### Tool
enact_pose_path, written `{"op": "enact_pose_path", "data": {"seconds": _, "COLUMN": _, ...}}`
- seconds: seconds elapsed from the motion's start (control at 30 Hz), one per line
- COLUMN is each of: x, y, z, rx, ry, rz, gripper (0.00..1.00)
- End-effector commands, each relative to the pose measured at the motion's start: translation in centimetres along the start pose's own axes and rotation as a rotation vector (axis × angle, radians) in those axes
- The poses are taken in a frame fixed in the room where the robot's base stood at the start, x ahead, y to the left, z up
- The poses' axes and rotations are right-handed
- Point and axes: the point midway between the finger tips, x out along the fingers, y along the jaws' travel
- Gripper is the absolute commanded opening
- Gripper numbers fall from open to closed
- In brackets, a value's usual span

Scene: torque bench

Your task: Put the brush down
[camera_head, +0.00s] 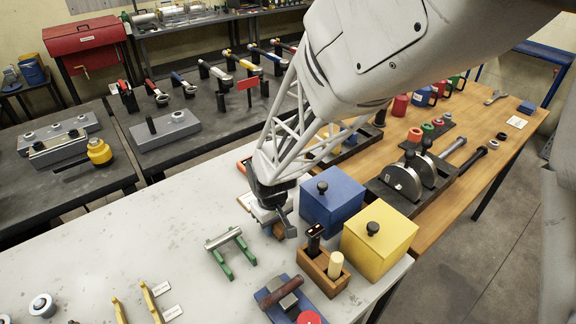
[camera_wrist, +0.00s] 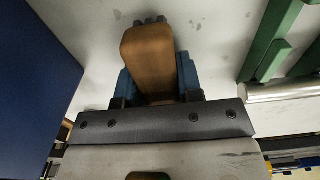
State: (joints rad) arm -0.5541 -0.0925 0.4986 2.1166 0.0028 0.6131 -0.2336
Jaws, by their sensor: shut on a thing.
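The brush (camera_wrist: 148,62) has a brown wooden body and shows in the wrist view between the blue fingers of my gripper (camera_wrist: 155,80). Small dark bits show at its far end; I cannot tell if they are bristles. In the head view my gripper (camera_head: 278,218) is low over the pale bench (camera_head: 130,250), shut on the brush. A small brown part of the brush (camera_head: 279,231) shows there, mostly hidden by the gripper. I cannot tell whether the brush touches the bench top.
A green stand (camera_head: 222,262) with a metal bar is at the left. A wooden holder (camera_head: 318,275) and a blue tray (camera_head: 268,299) are nearer.

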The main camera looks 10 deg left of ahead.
Motion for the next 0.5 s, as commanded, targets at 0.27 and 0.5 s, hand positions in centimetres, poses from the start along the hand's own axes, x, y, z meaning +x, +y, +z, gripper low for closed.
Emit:
{"op": "enact_pose_path", "data": {"seconds": 0.27, "x": 0.75, "y": 0.01, "z": -0.03, "rx": 0.000, "ry": 0.002, "rz": 0.000, "gripper": 0.04}}
{"op": "enact_pose_path", "data": {"seconds": 0.5, "x": 0.94, "y": 0.01, "z": -0.03, "rx": 0.000, "ry": 0.002, "rz": 0.000, "gripper": 0.04}}
